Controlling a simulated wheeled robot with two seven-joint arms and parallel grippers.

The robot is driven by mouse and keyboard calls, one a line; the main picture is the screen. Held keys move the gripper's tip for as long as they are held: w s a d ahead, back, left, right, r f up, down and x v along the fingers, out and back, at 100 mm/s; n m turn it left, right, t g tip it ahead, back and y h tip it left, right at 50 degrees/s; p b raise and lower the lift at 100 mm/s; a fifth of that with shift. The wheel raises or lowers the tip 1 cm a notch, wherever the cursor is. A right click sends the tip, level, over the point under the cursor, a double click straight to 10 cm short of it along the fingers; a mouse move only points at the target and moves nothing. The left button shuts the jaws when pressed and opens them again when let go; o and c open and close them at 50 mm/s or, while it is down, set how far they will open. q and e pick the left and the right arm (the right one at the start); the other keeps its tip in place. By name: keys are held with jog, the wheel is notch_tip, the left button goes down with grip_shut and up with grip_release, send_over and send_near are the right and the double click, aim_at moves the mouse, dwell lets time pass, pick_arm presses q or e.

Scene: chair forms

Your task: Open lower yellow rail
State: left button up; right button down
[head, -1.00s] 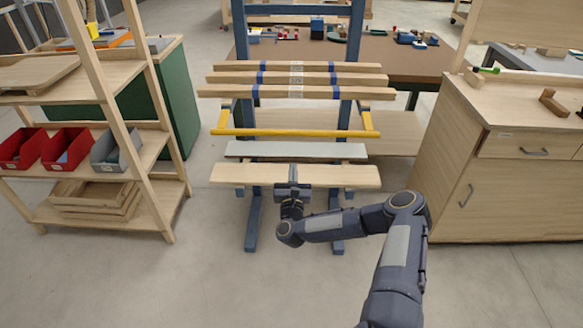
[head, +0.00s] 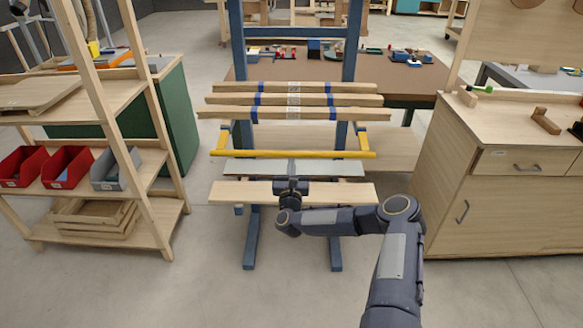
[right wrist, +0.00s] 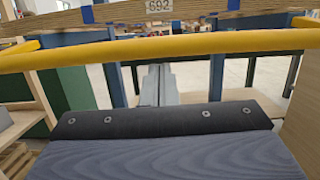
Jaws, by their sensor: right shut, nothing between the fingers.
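The yellow rail (head: 292,154) is a horizontal bar across the front of a blue rack, on two yellow side arms. It lies below a stack of strapped boards and above a grey board. It also spans the right wrist view (right wrist: 160,48). My right gripper (head: 291,164) is shut and empty. Its fingers point toward the rail, and the tips appear just below it in the head view. In the right wrist view the grey fingers (right wrist: 157,70) show below the bar. I cannot tell whether they touch it. My left gripper is not in view.
Three strapped wooden boards (head: 295,100) rest above the rail. A grey board (head: 240,168) and a pale wooden board (head: 240,192) lie below it. A shelf with red bins (head: 66,168) stands left, a wooden cabinet (head: 500,200) right. The floor in front is open.

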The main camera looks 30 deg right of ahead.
jog(key=r, duration=0.2)
jog(key=y, duration=0.1)
jog(key=shift+s+a+r+g+b, duration=0.2)
jog(key=shift+s+r+g+b, duration=0.1)
jog(key=shift+r+g, duration=0.1)
